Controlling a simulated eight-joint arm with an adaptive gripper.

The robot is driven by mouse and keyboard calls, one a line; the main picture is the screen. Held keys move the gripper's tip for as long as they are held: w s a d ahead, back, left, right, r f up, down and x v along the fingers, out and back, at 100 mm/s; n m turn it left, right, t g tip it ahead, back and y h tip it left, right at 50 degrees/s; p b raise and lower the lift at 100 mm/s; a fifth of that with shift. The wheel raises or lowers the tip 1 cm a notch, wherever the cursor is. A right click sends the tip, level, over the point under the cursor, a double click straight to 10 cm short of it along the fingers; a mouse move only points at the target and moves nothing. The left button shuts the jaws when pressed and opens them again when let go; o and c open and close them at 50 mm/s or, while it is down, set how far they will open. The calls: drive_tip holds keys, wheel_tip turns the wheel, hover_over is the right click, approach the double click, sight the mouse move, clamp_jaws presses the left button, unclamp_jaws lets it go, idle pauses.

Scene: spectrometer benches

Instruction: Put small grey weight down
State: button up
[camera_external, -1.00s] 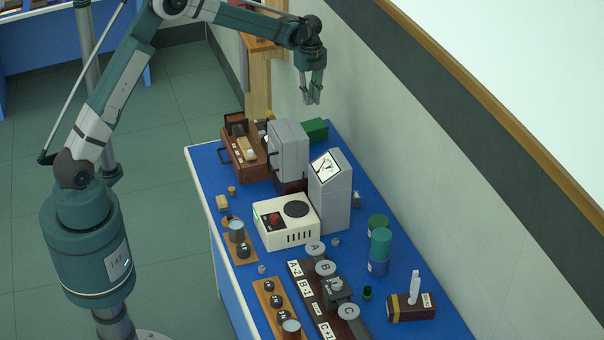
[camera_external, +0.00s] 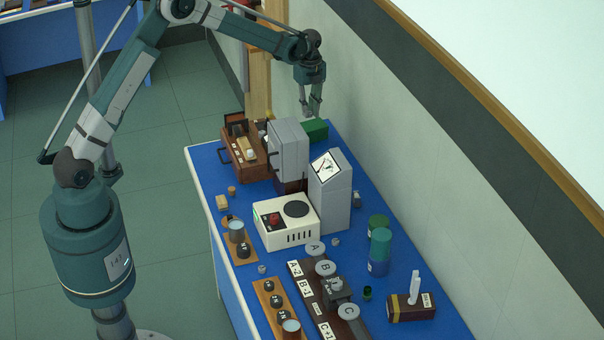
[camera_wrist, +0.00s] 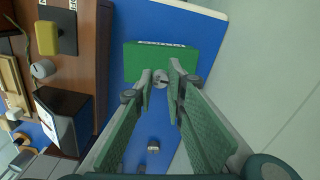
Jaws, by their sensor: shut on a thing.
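My gripper (camera_external: 312,112) hangs above the far end of the blue bench, close to the wall and just above the green box (camera_external: 315,130). In the wrist view my gripper (camera_wrist: 161,76) has its two fingertips on either side of the small grey weight (camera_wrist: 161,80) and is shut on it. The weight shows in front of the green box (camera_wrist: 158,62). In the external view the weight is too small to make out clearly between the fingers.
A tall grey instrument (camera_external: 330,195) with a dial and a grey upright unit (camera_external: 288,150) stand near the box. A brown wooden apparatus (camera_external: 245,155) is to the left. Bare blue bench (camera_wrist: 180,25) shows beyond the box. The wall (camera_external: 420,170) runs close on the right.

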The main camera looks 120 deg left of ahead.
sight(309, 126)
drive_tip(key=shift+f, duration=0.25)
drive_tip(key=shift+f, duration=1.8)
drive_tip(key=shift+f, duration=0.15)
drive_tip(key=o, duration=0.9)
wheel_tip(309, 126, up, 12)
drive_tip(key=shift+r, duration=0.15)
idle(0.3)
